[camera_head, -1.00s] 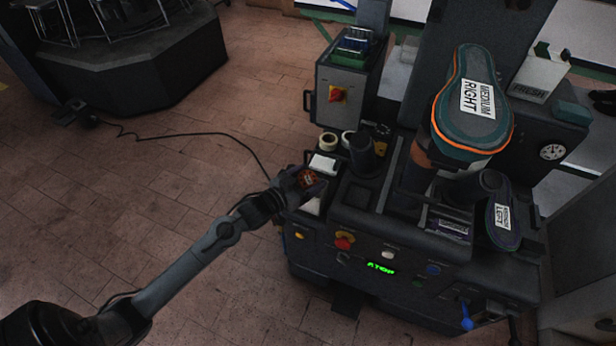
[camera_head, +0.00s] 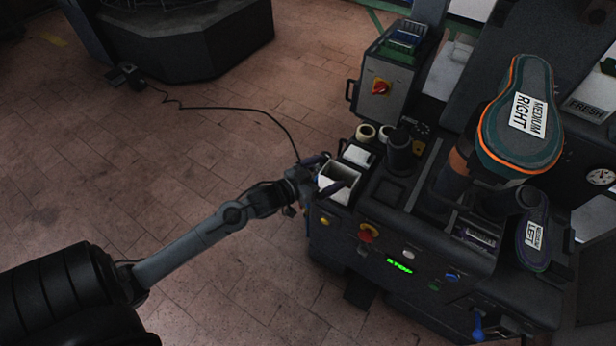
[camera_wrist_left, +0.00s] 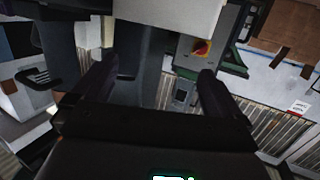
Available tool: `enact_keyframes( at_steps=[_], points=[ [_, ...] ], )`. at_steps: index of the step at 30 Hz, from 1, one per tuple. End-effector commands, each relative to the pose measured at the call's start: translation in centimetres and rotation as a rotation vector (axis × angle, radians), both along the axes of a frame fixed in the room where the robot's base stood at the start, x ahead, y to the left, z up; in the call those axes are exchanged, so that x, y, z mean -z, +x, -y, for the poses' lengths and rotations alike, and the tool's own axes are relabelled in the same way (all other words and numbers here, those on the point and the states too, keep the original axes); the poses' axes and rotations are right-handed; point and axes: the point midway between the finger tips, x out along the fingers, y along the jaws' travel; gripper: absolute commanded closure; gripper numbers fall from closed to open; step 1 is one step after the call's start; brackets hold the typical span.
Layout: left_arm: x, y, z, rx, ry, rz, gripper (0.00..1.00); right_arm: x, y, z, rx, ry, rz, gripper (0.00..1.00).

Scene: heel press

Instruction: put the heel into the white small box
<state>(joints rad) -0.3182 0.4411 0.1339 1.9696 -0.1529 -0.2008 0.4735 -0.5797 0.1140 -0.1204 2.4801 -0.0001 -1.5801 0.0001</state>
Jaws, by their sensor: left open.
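The white small box (camera_head: 337,190) stands at the left front corner of the machine, with its open top facing up. My left gripper (camera_head: 329,174) is open at the box, with one finger near its back edge and one over its front part. In the left wrist view, the two dark fingers of my left gripper (camera_wrist_left: 157,82) are spread, with no object visible between them. I cannot make out the heel in either current view; the inside of the box is partly hidden by the gripper. My right gripper is not in view.
A second white container (camera_head: 357,155) sits just behind the box. Tape rolls (camera_head: 366,133) and a dark cylinder (camera_head: 399,152) stand close by. A grey control box with a red knob (camera_head: 380,88) rises behind. The shoe form marked "MEDIUM RIGHT" (camera_head: 523,112) is to the right.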

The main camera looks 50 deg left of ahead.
Motion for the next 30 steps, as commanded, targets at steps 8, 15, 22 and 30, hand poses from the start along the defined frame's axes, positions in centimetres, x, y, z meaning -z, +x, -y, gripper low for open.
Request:
enact_keyframes(
  at_steps=[8,15,22,30],
  points=[
    [-0.8,-4.3,-0.4,-0.001,-0.001,-0.001,0.0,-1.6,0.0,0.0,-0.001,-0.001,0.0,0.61],
    [-0.4,-6.0,-0.1,-0.013,0.006,-0.033,0.0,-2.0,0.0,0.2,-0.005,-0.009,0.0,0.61],
    [2.8,-8.6,3.3,-0.081,0.059,-0.283,0.0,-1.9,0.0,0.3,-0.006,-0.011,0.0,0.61],
    [5.6,-16.0,9.6,-0.074,0.136,-0.746,0.0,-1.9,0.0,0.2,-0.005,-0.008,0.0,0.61]
  ],
)
